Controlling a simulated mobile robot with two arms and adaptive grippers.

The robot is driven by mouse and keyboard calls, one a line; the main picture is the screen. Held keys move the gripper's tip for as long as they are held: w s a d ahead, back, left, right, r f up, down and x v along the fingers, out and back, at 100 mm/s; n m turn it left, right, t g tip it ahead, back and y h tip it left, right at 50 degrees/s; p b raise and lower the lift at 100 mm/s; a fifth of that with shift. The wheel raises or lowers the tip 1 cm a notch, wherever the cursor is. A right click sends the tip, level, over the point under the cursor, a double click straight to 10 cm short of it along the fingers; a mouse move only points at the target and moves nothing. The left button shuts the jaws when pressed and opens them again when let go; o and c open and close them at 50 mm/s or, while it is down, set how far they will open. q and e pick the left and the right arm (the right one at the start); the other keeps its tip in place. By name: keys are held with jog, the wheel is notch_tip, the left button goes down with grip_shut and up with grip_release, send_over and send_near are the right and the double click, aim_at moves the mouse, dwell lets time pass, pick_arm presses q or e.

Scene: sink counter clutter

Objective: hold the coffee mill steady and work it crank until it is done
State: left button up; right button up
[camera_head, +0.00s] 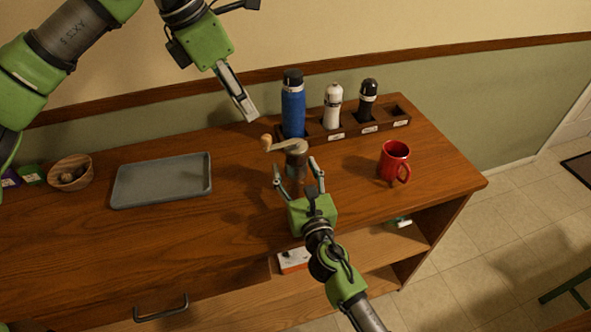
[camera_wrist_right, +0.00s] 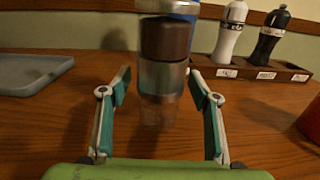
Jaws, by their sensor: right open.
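The coffee mill (camera_head: 296,158) stands upright on the wooden counter; its crank arm points left and ends in a light wooden knob (camera_head: 266,143). My right gripper (camera_head: 297,172) is open around its body. In the right wrist view the mill (camera_wrist_right: 164,75) has a dark brown upper part and a clear lower part, between the spread fingers of my right gripper (camera_wrist_right: 162,92) with gaps on both sides. My left gripper (camera_head: 248,112) hangs above the counter, up and left of the knob and apart from it; its fingers are seen edge-on, so their opening is unclear.
A red mug (camera_head: 393,160) stands right. A grey tray (camera_head: 162,181) and wooden bowl (camera_head: 70,173) are left. Counter between tray and mill is clear.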

aim_at(266, 136)
pick_arm(q)
jog(key=shift+o, duration=0.5)
pick_arm(e)
jog(key=c, duration=1.5)
pick_arm(q)
jog(key=shift+w+d+r+m+g+y, duration=0.5)
jog(key=shift+w+d+r+g+y, duration=0.4)
jog(key=shift+d+y, duration=0.95)
notch_tip(266, 136, down, 12)
grip_shut()
